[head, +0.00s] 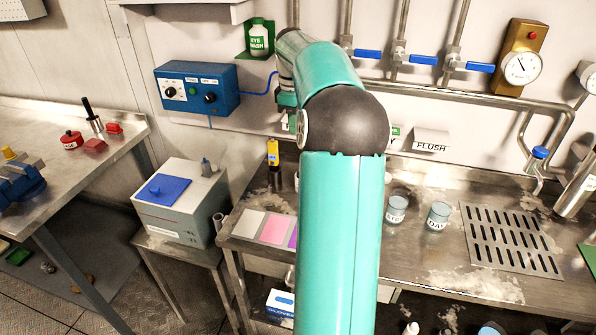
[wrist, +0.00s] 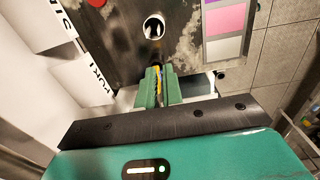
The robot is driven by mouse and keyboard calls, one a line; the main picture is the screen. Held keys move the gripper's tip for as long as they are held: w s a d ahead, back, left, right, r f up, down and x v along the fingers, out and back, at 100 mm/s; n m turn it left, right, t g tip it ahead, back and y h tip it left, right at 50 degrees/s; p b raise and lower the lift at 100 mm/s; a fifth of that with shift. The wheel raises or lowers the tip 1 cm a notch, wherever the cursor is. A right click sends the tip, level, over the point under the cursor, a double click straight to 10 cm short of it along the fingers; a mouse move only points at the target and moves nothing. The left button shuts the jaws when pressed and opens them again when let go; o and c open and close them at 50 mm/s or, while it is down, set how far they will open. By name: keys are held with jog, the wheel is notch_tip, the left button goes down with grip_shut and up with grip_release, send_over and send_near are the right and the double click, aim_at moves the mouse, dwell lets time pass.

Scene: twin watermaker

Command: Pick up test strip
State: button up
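My gripper (wrist: 160,86) points down over the steel counter, its two green fingers close together in the wrist view. A narrow yellow and blue piece shows between them; it may be the test strip (wrist: 159,76). I cannot tell whether the fingers press on it or only stand on either side. In the head view my arm hides most of the gripper. A small yellow and dark upright item (head: 272,152) stands at the back of the counter, left of my arm. I cannot tell whether it is the same piece.
A card with white, pink and purple squares (head: 272,230) lies at the counter's left end. Two labelled cups (head: 438,216) and a drain grate (head: 510,238) are to the right. A blue control box (head: 197,88) hangs on the wall.

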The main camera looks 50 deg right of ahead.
jog(key=shift+s+d+f, duration=0.15)
jog(key=shift+d+f, duration=0.4)
jog(key=shift+f, duration=1.95)
jog(key=shift+s+d+f, duration=0.2)
jog(key=shift+d+f, duration=0.3)
jog(key=shift+f, duration=2.05)
jog(key=shift+s+d+f, duration=0.15)
jog(key=shift+d+f, duration=0.4)
jog(key=shift+f, duration=1.95)
grip_shut()
jog(key=shift+r, duration=0.1)
